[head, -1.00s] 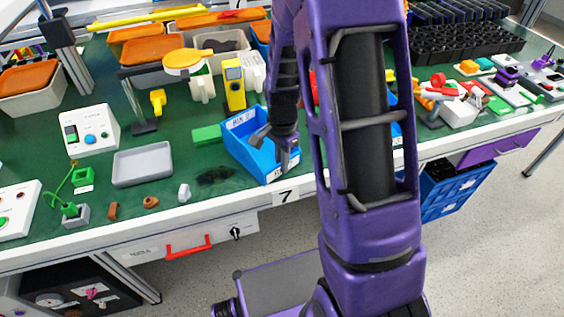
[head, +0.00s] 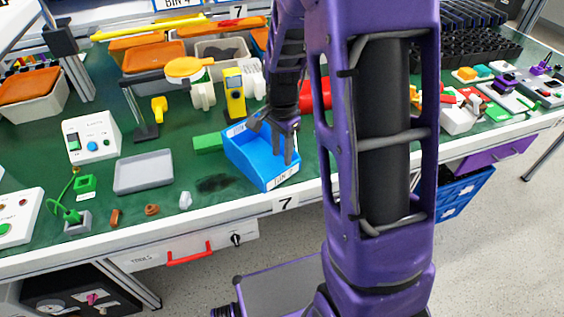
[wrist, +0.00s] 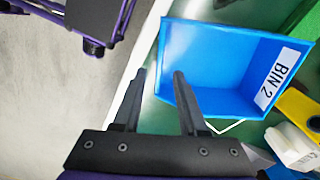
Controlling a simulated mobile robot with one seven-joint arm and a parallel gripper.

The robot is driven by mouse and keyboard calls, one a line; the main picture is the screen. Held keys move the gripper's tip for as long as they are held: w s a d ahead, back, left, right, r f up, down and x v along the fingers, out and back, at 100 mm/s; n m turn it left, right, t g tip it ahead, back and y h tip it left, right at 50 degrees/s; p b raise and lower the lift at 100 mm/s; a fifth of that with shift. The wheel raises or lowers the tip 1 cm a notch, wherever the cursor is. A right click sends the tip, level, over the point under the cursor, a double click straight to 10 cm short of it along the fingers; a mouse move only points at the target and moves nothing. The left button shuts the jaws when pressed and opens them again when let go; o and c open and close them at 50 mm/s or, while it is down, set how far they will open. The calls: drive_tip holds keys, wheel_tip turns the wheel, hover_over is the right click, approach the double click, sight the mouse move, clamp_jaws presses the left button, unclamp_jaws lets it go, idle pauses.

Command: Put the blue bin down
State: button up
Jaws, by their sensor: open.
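The blue bin (head: 262,172), labelled BIN 2, sits on the green table top near its front edge, above the number 7 tag. It looks upright and empty. My gripper (head: 272,140) is over the bin with its fingers spread open. In the wrist view, the bin (wrist: 215,60) lies ahead, with its label on the right. The open fingers (wrist: 160,73) are near the bin's left rim, with the right finger overlapping the bin in the picture. I cannot tell whether a finger touches the rim.
A green block (head: 208,142) and a dark patch (head: 214,183) lie left of the bin. A yellow device (head: 234,92) stands behind it. A grey tray (head: 143,171) is farther left. A red-handled drawer (head: 188,253) is below the table edge.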

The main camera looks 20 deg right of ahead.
wheel_tip(320, 180, up, 5)
drive_tip(key=shift+f, duration=0.1)
idle(0.5)
